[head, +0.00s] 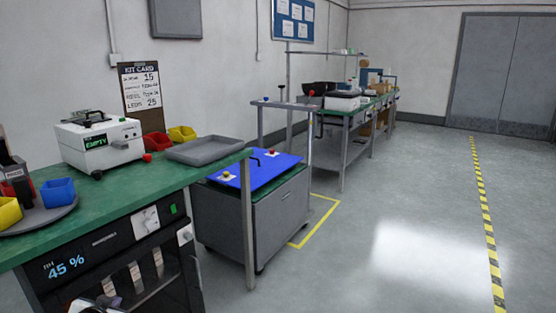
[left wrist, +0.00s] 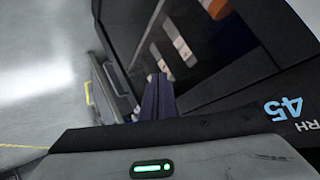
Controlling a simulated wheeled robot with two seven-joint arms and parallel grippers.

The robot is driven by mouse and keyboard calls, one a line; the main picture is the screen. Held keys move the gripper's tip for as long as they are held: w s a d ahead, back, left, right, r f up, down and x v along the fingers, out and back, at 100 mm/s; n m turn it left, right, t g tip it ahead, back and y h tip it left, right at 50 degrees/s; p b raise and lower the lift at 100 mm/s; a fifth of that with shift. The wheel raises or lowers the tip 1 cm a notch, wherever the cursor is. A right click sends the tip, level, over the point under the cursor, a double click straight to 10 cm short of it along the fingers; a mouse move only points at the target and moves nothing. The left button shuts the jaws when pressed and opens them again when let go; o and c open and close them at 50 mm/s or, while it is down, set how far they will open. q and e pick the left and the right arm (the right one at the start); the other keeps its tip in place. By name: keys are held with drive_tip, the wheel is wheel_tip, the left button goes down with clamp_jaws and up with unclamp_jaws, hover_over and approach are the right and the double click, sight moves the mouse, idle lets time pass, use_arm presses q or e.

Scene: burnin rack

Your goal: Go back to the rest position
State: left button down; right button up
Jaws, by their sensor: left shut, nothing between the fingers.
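My left gripper (head: 97,304) shows only in part at the bottom edge of the head view, in front of the dark cabinet (head: 118,255) under the green bench. In the left wrist view its dark fingers (left wrist: 158,97) are together, with nothing between them. The cabinet front with the "RH 45" display (left wrist: 283,112) fills the upper right of that view. I cannot tell the exact gap between the fingers and the cabinet. My right gripper is not in view.
The green bench (head: 110,200) carries a white device marked EMPTY (head: 100,142), a grey tray (head: 205,151) and coloured bins. A grey cart with a blue top (head: 252,172) stands beyond it. The floor (head: 400,220) to the right is clear.

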use_arm(q)
drive_tip(key=s+d+f+m+g+h, duration=0.1)
drive_tip(key=s+d+f+h, duration=0.1)
drive_tip(key=s+d+f, duration=0.55)
drive_tip(key=s+d+f+g+h, duration=0.1)
drive_tip(key=s+d+f, duration=0.3)
drive_tip(key=s+d, duration=0.5)
drive_tip(key=s+d+r+h, duration=0.2)
drive_tip(key=s+d+r, duration=0.1)
drive_tip(key=s+d, duration=0.65)
drive_tip(key=s+d+r+h, duration=0.25)
drive_tip(key=s+d, duration=0.35)
drive_tip(key=s, duration=0.7)
wheel_tip(320, 180, down, 6)
drive_tip(key=n+b, duration=0.1)
drive_tip(key=b, duration=1)
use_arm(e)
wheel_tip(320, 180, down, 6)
use_arm(q)
wheel_tip(320, 180, up, 10)
drive_tip(key=a+y+p, duration=0.1)
drive_tip(key=p, duration=1.5)
drive_tip(key=shift+a+m+p, duration=0.15)
drive_tip(key=shift+m+p, duration=0.15)
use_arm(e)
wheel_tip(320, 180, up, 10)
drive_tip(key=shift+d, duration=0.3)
